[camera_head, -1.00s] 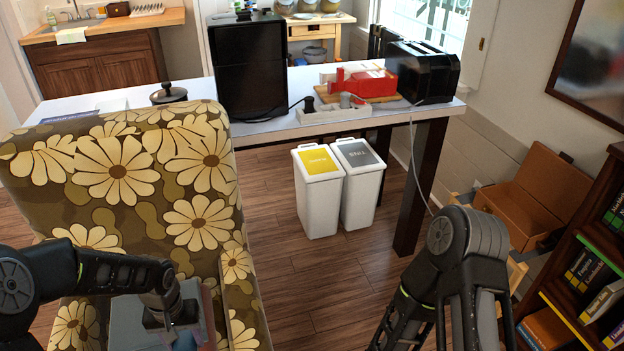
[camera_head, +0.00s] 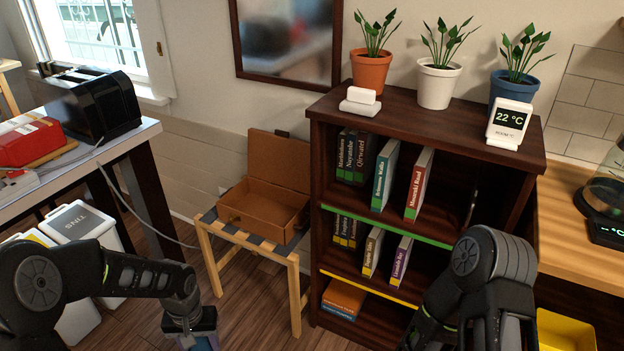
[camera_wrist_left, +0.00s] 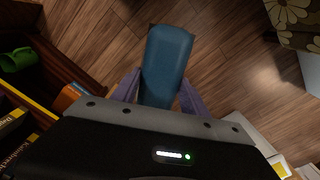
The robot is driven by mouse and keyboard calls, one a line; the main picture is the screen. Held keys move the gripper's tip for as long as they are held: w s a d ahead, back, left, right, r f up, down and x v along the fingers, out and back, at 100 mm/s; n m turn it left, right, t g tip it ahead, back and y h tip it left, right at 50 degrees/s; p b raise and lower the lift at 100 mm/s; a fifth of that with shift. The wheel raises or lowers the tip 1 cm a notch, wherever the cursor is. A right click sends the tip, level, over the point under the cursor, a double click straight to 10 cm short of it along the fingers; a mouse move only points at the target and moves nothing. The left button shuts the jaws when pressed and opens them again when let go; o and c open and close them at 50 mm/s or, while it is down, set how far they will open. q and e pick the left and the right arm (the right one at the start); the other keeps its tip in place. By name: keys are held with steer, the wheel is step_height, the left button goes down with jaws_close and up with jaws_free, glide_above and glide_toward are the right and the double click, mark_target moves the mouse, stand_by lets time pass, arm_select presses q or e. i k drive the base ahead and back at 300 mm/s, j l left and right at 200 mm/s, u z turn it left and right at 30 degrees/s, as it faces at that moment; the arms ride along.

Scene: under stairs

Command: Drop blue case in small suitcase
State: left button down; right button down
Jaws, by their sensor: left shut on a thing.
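The small suitcase (camera_head: 262,210) is brown and stands open on a wooden rack, left of the bookshelf in the head view. Its lid leans back against the wall and its inside looks empty. My left gripper (camera_head: 200,341) is low at the bottom edge of the head view, in front of and below the suitcase. In the left wrist view the left gripper (camera_wrist_left: 158,90) is shut on the blue case (camera_wrist_left: 166,62), which is held above the wooden floor. The ends of my right gripper are out of the frame; only its arm shows at the bottom right.
The wooden rack (camera_head: 295,290) carries the suitcase. The dark bookshelf (camera_head: 345,215) stands close on its right. A white table (camera_head: 75,150) and bins (camera_head: 85,225) are at the left. Some wooden floor (camera_head: 240,310) is free before the rack.

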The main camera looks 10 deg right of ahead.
mark_target(263, 218)
steer(key=i+j+z, duration=1.05)
steer(key=j+z, duration=0.15)
steer(key=i+j+z, duration=0.15)
steer(key=j+z, duration=0.15)
steer(key=j, duration=0.15)
steer(key=i+j+z, duration=0.1)
steer(key=j+z, duration=0.2)
steer(key=j, duration=0.15)
